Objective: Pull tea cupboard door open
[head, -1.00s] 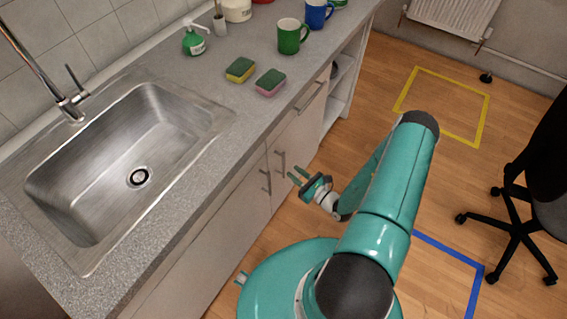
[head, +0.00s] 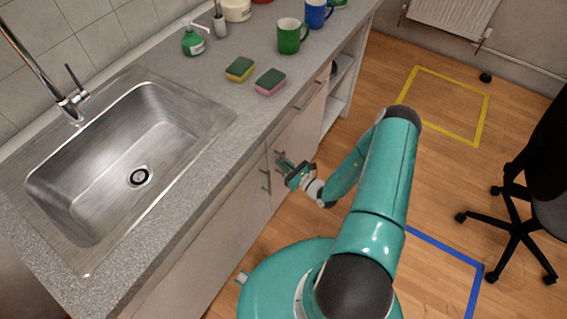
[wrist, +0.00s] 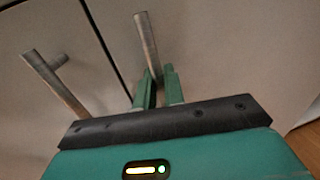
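The cupboard doors are pale grey fronts under the counter. In the head view the right-hand door (head: 294,151) carries a vertical bar handle, largely covered by my gripper (head: 283,161). In the wrist view that bar handle (wrist: 147,42) runs down to between the two green fingers of my gripper (wrist: 160,84). The fingers are close together, one on each side of the bar, and look shut on its lower part. The neighbouring door's bar handle (wrist: 52,83) stands free to the left. A dark seam separates the two doors, and the door looks closed.
The counter above holds a steel sink (head: 130,165), two sponges (head: 270,81), a green mug (head: 292,37) and a soap bottle (head: 193,41). Open shelves (head: 342,75) lie beyond the doors. An office chair (head: 515,225) stands at the right.

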